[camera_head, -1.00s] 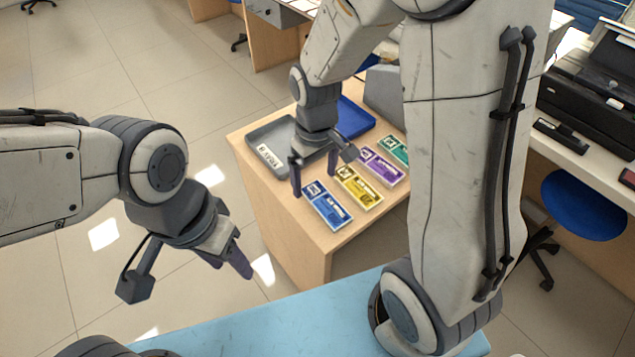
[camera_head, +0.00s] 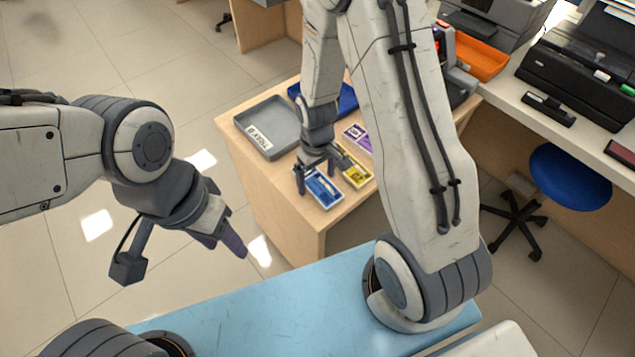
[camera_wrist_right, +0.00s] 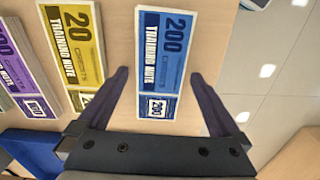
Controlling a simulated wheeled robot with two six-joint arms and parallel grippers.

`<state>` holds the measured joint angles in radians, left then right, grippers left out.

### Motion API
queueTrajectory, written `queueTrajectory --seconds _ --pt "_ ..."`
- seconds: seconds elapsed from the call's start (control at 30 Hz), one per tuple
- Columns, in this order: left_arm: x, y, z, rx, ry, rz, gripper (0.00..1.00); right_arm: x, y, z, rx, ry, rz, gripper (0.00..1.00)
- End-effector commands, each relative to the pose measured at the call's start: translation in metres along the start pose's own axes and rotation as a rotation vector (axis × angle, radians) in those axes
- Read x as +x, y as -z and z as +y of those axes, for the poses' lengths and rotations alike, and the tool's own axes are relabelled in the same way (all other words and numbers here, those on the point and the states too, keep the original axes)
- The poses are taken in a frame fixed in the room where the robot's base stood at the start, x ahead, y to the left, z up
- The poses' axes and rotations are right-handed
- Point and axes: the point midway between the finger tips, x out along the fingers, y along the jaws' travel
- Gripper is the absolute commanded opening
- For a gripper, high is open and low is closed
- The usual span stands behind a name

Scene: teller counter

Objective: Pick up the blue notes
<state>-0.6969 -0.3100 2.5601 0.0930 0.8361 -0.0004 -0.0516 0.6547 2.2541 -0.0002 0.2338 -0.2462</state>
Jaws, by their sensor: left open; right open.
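The blue notes (camera_head: 325,190) lie flat as a stack near the front edge of the wooden counter. In the right wrist view the blue notes (camera_wrist_right: 165,62) show "200 TRAINING NOTE" and lie ahead of and between the fingers. My right gripper (camera_head: 316,183) is open and empty, just above the blue notes, with a finger on either side of them; it also shows in the right wrist view (camera_wrist_right: 160,95). I cannot tell its exact height over them. My left gripper (camera_head: 230,244) is open and empty, out over the floor to the left of the counter.
Yellow notes (camera_head: 352,170) lie beside the blue ones, with purple notes (camera_head: 358,138) beyond, partly hidden by my right arm. A grey tray (camera_head: 256,116) and a blue tray (camera_head: 347,101) stand farther back. An orange tray (camera_head: 481,60) is at the upper right.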

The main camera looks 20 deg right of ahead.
Motion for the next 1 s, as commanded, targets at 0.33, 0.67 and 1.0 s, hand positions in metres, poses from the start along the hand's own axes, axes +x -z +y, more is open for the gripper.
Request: queueTrajectory --seconds 0.33,0.67,1.0 --pt "0.0 0.0 0.0 0.0 0.0 0.0 0.5 0.003 0.0 0.0 0.0 0.0 0.001 0.73" --pt "0.0 0.0 0.0 0.0 0.0 0.0 0.5 0.003 0.0 0.0 0.0 0.0 0.001 0.19" --pt "-0.001 0.0 0.0 0.0 0.0 0.0 0.5 -0.02 0.002 0.001 0.0 -0.002 0.007 0.19"
